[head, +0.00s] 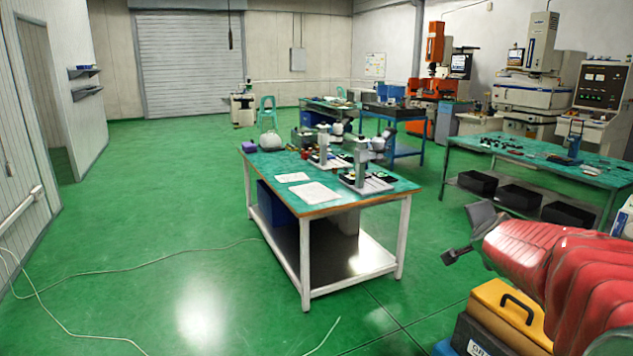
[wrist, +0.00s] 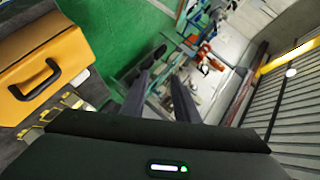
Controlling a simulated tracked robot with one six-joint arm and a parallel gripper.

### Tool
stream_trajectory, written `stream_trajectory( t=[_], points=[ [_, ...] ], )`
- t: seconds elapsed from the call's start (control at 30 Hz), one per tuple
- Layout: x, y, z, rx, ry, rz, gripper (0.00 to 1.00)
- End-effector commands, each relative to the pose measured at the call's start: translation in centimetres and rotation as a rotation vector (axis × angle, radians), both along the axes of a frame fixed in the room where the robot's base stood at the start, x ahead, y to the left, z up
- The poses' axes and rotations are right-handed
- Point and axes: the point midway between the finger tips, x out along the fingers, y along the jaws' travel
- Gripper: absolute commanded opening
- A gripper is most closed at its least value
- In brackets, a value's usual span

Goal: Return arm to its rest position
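My arm, in a red ribbed cover, reaches in from the right edge of the head view. My gripper (head: 463,233) is at its left end, with two dark grey fingers spread apart and green floor showing between them. In the wrist view my gripper (wrist: 173,56) also shows two dark fingers apart, with nothing held between them. It is in free air over the floor, to the right of the near workbench and clear of it.
The near workbench (head: 330,205) carries papers and small microscope-like devices. Another green-topped bench (head: 560,165) stands at the right, with black bins below. Machines line the back right. A cable (head: 130,270) lies on the floor at left. The floor (head: 200,230) left of the workbench is mostly open.

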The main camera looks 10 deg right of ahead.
Motion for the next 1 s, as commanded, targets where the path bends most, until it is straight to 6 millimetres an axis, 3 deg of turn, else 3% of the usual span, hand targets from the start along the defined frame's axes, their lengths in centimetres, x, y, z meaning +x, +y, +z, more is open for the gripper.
stream_trajectory(
  t=[0.03, 0.2, 0.37, 0.5, 0.7, 1.0],
  points=[
    [-0.4, 2.7, 0.2, -0.022, 0.031, 0.067, 0.28],
    [-2.5, 10.5, -0.5, -0.107, 0.157, 0.285, 0.28],
    [-5.8, 16.9, -1.7, -0.198, 0.275, 0.479, 0.28],
    [-9.6, 21.6, -3.2, -0.285, 0.38, 0.641, 0.28],
    [-15.9, 26.5, -5.8, -0.42, 0.533, 0.856, 0.28],
    [-25.9, 29.8, -10.2, -0.625, 0.762, 1.127, 0.28]
  ],
)
